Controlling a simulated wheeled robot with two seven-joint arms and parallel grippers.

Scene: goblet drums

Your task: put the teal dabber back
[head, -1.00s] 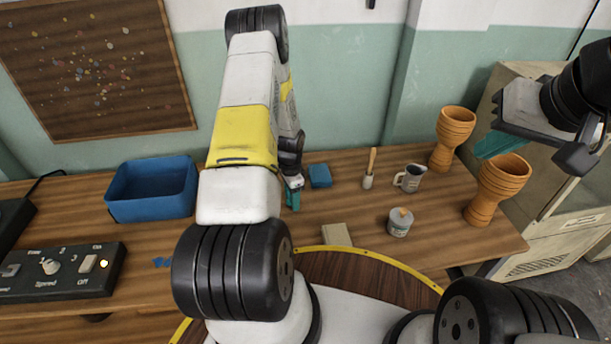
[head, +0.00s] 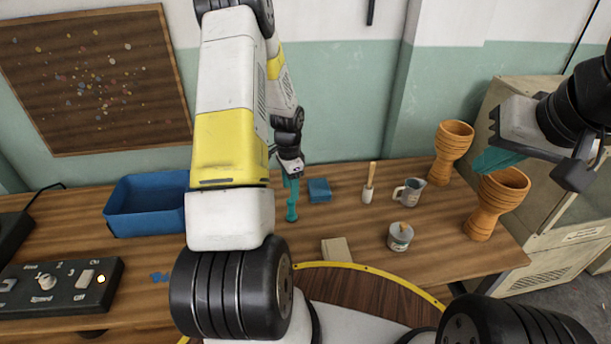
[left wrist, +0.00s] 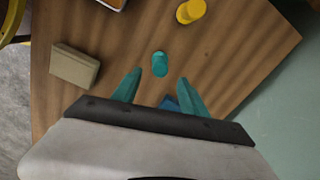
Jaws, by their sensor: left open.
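The teal dabber (head: 292,212) stands on the wooden table below my left gripper (head: 288,179) in the head view. In the left wrist view the dabber (left wrist: 159,64) shows from above as a small teal cylinder, beyond and between the fingertips. My left gripper (left wrist: 155,88) is open with its teal fingers apart and nothing between them. My right gripper (head: 490,163) hangs at the right, in front of the goblet drums; its teal fingers overlap, so its opening is unclear.
A blue sponge-like block (head: 319,190) lies just right of the dabber. A blue bin (head: 150,205) stands left. A wooden-handled tool in a white base (head: 368,192), a grey mug (head: 410,192), a jar (head: 400,238), a cream block (head: 337,250) and orange goblets (head: 452,145) stand to the right.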

